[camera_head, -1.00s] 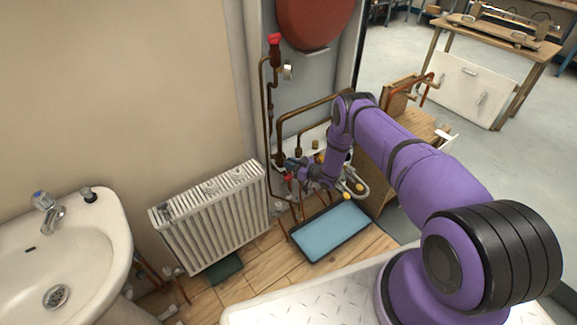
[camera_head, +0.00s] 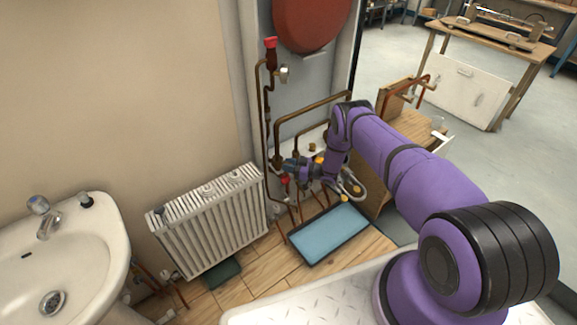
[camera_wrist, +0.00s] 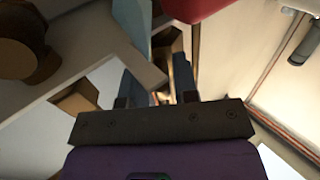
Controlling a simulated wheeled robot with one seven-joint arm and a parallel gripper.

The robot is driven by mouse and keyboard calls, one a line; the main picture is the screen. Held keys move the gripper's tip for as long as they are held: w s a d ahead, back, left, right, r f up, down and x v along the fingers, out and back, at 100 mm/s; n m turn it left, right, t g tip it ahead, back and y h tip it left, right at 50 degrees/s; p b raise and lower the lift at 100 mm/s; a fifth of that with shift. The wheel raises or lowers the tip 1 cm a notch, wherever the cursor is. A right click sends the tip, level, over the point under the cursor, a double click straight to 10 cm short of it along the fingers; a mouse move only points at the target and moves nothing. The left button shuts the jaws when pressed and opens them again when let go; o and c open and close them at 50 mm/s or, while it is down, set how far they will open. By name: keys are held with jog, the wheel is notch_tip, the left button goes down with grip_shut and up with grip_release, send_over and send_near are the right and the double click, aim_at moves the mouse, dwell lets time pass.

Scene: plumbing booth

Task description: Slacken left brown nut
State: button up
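My gripper (camera_head: 284,165) is at the copper pipework (camera_head: 276,145) beside the wall panel, with its tips close to the left vertical pipes. In the wrist view its two grey fingers (camera_wrist: 165,65) stand apart with a narrow gap. Something brown shows in the gap, but I cannot tell whether the fingers press on it. A large round brown fitting (camera_wrist: 22,45) is at the upper left of the wrist view, with a smaller brown piece (camera_wrist: 76,98) below it. I cannot tell which piece is the left brown nut; the gripper hides part of the pipework.
A red-handled valve (camera_head: 270,50) and a red round vessel (camera_head: 311,22) are above. A white radiator (camera_head: 210,222) and a sink (camera_head: 70,245) stand to the left. A blue tray (camera_head: 330,234) lies on the floor below. A wooden cabinet (camera_head: 378,190) is close behind my arm.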

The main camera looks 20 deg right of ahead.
jog(key=shift+o, duration=0.9)
jog(key=v, duration=1.1)
